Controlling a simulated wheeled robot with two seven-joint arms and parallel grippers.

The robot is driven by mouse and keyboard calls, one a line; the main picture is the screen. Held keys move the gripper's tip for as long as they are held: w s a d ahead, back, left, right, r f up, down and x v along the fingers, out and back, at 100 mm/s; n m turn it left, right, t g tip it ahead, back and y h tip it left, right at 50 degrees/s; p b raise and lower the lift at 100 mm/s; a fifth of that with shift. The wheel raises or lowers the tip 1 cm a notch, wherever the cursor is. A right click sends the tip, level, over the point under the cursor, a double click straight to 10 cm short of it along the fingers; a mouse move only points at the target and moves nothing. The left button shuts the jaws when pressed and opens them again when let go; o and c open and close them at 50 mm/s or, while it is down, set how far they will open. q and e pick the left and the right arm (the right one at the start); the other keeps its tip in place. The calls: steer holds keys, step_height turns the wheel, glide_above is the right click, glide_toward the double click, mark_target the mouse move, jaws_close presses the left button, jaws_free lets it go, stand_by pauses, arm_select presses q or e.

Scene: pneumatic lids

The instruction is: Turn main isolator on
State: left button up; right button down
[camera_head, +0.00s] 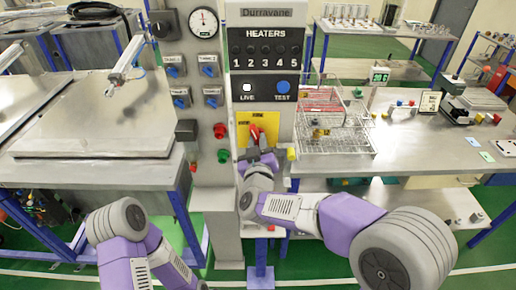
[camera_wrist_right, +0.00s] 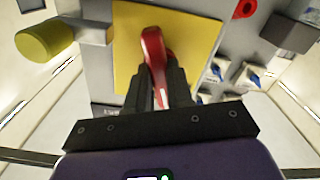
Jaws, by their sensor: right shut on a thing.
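The main isolator is a red handle (camera_head: 254,132) on a yellow plate (camera_head: 272,120), on the grey panel column below the heater panel. My right gripper (camera_head: 258,156) reaches up to it from below. In the right wrist view the red handle (camera_wrist_right: 152,45) stands in front of the yellow plate (camera_wrist_right: 195,25). The fingers of my right gripper (camera_wrist_right: 158,85) are shut on the lower part of the handle, one on each side. The fingers hide part of it. The plate's lettering is too small to read surely. My left arm shows at the lower left, but its gripper is not visible.
The heater panel (camera_head: 267,65) is above the plate. Blue switches (camera_head: 208,66), a red button (camera_head: 219,131) and a green button (camera_head: 223,156) are to its left. A yellow knob (camera_wrist_right: 45,40) sticks out beside the plate. A wire rack (camera_head: 335,140) stands on the right bench.

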steer(key=m+b, duration=0.2)
steer(key=m, duration=0.2)
stand_by(0.5)
steer(key=c, duration=1)
jaws_free()
steer(key=shift+s, duration=0.1)
steer(key=s, duration=0.7)
steer(key=shift+s, duration=0.2)
